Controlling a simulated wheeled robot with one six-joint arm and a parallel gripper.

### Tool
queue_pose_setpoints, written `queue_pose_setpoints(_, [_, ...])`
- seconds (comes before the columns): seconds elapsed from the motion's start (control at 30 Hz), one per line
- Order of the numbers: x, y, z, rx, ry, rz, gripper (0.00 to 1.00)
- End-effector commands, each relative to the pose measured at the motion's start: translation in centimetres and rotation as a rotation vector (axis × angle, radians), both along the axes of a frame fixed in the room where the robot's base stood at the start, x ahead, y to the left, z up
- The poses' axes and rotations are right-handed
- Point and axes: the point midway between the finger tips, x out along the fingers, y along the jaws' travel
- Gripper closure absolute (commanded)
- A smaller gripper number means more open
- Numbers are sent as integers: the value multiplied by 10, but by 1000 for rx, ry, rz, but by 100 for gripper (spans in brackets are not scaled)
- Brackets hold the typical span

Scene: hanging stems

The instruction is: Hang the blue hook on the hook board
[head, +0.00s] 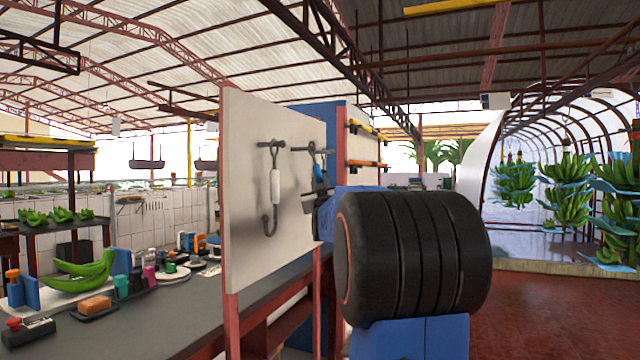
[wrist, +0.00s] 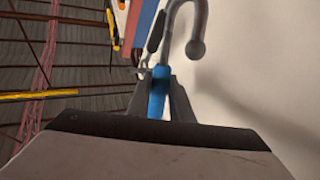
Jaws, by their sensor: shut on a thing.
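The blue hook (head: 317,172) is at the right part of the pale hook board (head: 252,200) in the head view, with its top close to a dark peg (head: 300,149). I cannot tell whether its eye is around the peg. In the wrist view the blue handle (wrist: 157,92) is between the grey fingers of my gripper (wrist: 160,98), which is shut on it. A grey curved rod with a rounded tip shows above the handle. In the head view my gripper (head: 312,200) is small, dark and partly hidden by my arm.
A white-handled hook (head: 275,187) hangs on the peg to the left. A counter (head: 180,312) with bananas (head: 85,270) and small items lies left. Red floor shows at right.

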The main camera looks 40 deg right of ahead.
Motion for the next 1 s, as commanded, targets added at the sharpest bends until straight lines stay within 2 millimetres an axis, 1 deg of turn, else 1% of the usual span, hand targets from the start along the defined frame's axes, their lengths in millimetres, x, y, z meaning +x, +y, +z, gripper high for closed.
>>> queue_pose_setpoints(1.0, [15, 6, 0, -1, -1, 0, 100])
